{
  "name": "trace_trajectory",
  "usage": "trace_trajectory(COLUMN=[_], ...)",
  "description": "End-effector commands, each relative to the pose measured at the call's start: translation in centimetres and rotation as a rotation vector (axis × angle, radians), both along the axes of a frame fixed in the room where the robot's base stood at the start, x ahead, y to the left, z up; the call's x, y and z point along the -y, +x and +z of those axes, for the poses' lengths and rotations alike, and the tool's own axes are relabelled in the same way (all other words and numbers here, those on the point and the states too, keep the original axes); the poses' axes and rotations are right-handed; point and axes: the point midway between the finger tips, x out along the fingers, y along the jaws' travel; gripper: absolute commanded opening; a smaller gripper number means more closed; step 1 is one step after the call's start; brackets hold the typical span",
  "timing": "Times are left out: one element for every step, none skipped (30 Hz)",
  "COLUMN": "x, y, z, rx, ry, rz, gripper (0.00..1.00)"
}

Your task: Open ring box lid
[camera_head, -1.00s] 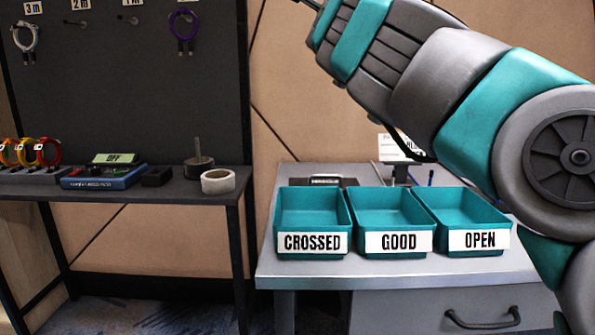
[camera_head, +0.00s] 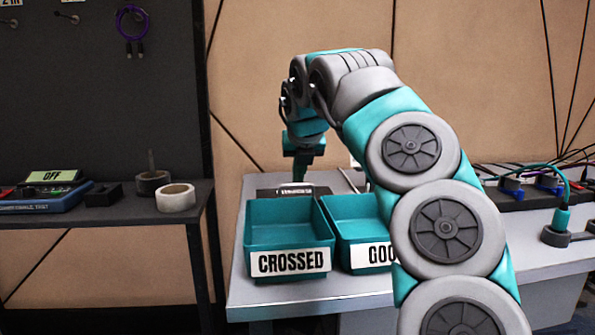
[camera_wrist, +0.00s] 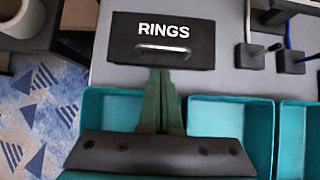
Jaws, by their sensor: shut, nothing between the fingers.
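The ring box is black, with a white "RINGS" label and a silver bar handle; in the wrist view the box (camera_wrist: 205,30) lies on the grey table at the top middle, and its lid looks closed. My gripper (camera_wrist: 160,72) is shut and empty, its fingertips just short of the handle (camera_wrist: 162,48) in the picture; I cannot tell whether they touch it. In the head view my gripper (camera_head: 302,172) points down over the box (camera_head: 285,191), which is mostly hidden behind the teal bins.
Teal bins labelled CROSSED (camera_head: 290,262) and GOOD (camera_head: 365,258) stand at the table's front. Black blocks with posts (camera_wrist: 250,56) are right of the box. A side table with a tape roll (camera_head: 176,198) stands left. Cables and a black strip lie at the right.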

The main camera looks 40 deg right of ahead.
Motion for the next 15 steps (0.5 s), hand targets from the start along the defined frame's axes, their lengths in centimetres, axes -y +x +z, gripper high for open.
trace_trajectory(x=[0.4,0.5,0.7,0.9,1.1,1.3,1.4,1.5,1.6,1.7,1.8,1.9,1.9,2.0,2.0], y=[0.4,0.6,1.0,1.2,1.5,1.8,2.1,2.3,2.5,2.7,2.8,2.9,3.0,3.0,3.1], z=[-0.9,-1.4,-1.9,-2.3,-2.6,-3.0,-3.3,-3.6,-4.0,-4.2,-4.4,-4.6,-4.7,-4.8,-4.8], rx=[-0.002,-0.003,-0.004,-0.003,-0.002,0.0,0.001,0.001,0.001,0.0,0.0,0.0,0.0,0.0,0.001], ry=[0.0,0.001,0.0,-0.001,-0.001,-0.002,-0.001,-0.001,-0.002,-0.001,-0.002,-0.002,-0.002,-0.001,-0.002], rz=[-0.002,-0.002,-0.003,-0.003,-0.003,-0.003,-0.003,-0.003,-0.002,-0.002,-0.003,-0.003,-0.003,-0.002,-0.002], gripper=[0.0,0.0,0.0,0.0,0.0,0.0,0.0,0.0,0.0,0.0,0.0,0.0,0.0,0.0,0.0])
